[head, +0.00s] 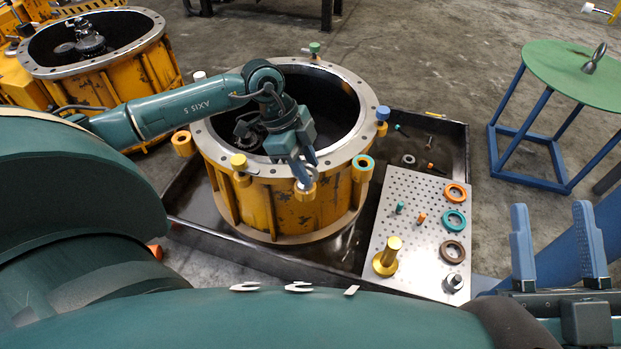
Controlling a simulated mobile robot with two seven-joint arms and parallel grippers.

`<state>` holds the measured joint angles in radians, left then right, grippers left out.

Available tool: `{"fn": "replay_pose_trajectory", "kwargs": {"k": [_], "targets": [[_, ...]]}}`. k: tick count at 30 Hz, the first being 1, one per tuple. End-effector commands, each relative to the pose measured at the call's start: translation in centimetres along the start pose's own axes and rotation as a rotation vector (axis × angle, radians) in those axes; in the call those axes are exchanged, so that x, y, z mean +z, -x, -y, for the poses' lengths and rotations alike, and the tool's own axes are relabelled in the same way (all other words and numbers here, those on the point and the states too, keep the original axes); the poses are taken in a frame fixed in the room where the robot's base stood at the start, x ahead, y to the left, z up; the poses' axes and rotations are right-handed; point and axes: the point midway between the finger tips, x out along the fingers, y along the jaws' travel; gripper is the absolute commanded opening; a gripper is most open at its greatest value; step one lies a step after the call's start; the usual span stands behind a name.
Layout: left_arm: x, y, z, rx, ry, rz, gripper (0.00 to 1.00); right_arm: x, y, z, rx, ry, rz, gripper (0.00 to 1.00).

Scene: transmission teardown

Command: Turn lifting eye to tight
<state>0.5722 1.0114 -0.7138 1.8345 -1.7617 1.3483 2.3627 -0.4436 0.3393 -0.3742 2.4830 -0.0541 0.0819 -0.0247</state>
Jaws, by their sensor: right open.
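The yellow ribbed housing (285,215) stands in the middle of the head view with a grey bolted rim. My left gripper (304,174) points down at the near right part of this rim. A grey ring-shaped part, which looks like a lifting eye (310,155), shows at its fingers above a yellow boss. The fingers hide much of it, so I cannot tell whether they grip it or how it is seated. My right gripper (557,248) is open and empty at the lower right.
The housing stands in a dark tray (461,150). A perforated plate (390,225) holds coloured rings, small pegs and a yellow post. The green table (560,75) has blue legs. Another yellow housing (100,78) stands at the upper left. Coloured bosses surround the rim.

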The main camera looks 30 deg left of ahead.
Motion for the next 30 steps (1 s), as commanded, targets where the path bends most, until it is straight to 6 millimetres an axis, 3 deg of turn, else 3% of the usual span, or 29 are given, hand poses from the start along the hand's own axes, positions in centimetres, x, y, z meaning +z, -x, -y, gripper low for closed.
{"fn": "replay_pose_trajectory", "kwargs": {"k": [1, 6, 16, 30], "targets": [[0.1, -1.1, 0.0, 0.001, 0.001, -0.001, 0.35, -0.1, -0.1, -0.1, -0.004, 0.021, -0.03, 0.47], [0.0, -2.4, 0.0, 0.001, 0.0, 0.0, 0.35, -1.0, -0.5, -0.4, -0.01, 0.058, -0.088, 0.47], [0.0, -2.6, 0.0, 0.001, 0.0, -0.001, 0.35, -1.4, -0.7, -0.5, -0.011, 0.067, -0.102, 0.47], [0.0, -2.5, 0.0, 0.001, -0.001, -0.001, 0.0, -1.3, -0.7, -0.5, -0.011, 0.066, -0.101, 0.47]]}}
